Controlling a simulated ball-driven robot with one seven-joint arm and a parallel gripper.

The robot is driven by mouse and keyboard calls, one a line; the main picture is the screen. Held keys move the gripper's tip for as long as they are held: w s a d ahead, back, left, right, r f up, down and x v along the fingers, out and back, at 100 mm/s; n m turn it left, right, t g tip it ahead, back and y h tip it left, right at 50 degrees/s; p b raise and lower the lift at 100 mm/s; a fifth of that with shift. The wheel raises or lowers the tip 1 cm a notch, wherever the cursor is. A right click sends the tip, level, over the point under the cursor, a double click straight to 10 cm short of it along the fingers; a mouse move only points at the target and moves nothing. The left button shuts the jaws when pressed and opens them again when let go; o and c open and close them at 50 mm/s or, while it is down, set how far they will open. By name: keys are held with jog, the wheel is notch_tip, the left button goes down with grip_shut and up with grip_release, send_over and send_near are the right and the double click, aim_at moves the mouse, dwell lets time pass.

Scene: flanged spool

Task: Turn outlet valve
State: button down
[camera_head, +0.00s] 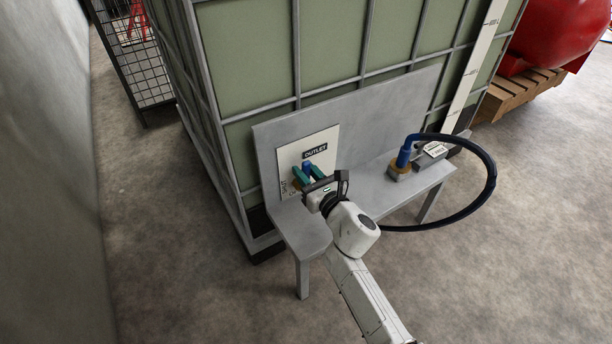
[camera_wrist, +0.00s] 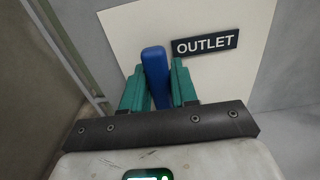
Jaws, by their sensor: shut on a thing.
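The outlet valve's blue handle (camera_wrist: 155,74) stands between the two green fingers of my gripper (camera_wrist: 158,88) in the wrist view. The fingers are shut on the handle, one on each side, and it points up with a slight tilt. In the head view the handle (camera_head: 307,167) shows as a small blue piece at my gripper (camera_head: 309,174), in front of a pale panel (camera_head: 289,155) with a black OUTLET label (camera_head: 315,153). A brass-coloured part of the valve shows beside the fingers. The rest of the valve body is hidden by my gripper.
A grey metal bench (camera_head: 301,232) with a back plate stands before a large caged tank (camera_head: 275,50). A blue fitting (camera_head: 404,156) with a dark hose (camera_head: 494,180) is at the bench's right, the hose looping out over the floor. Floor on the left is clear.

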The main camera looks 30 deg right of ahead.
jog(key=shift+a+f, duration=0.1)
jog(key=shift+a, duration=0.1)
dwell(0.4)
jog(key=c, duration=1)
grip_release()
jog(key=shift+o, duration=0.2)
jog(key=shift+s, duration=0.15)
jog(key=s+p, duration=0.1)
jog(key=s, duration=0.9)
jog(key=shift+s, duration=0.3)
